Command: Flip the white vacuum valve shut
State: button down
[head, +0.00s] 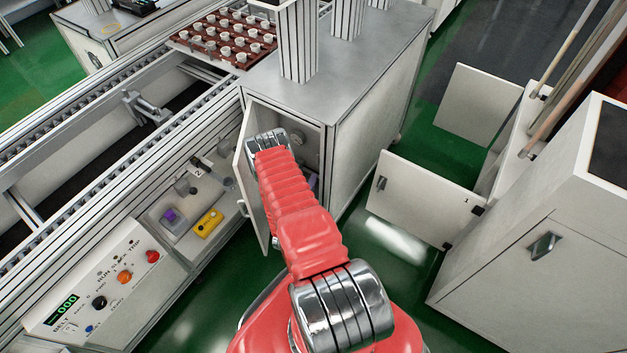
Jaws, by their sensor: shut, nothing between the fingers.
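My gripper (266,138) is at the end of my red-sleeved arm, in the opening of the grey cabinet (371,92). It is shut and empty, though its fingertips are hard to make out beyond the metal wrist. A pale round fitting (297,138) shows inside the cabinet, just right of the gripper. I cannot tell whether it is the white vacuum valve or whether the two touch. No white valve handle can be made out clearly; my arm hides much of the cabinet's inside.
The cabinet's open door (244,185) stands close along the arm's left side. A control panel (100,285) with knobs and a yellow block (208,222) are on the left. Another open door (422,198) and a white cabinet (530,245) stand right. Green floor shows between.

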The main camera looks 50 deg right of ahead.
jog(key=x, duration=0.8)
jog(key=shift+d, duration=0.15)
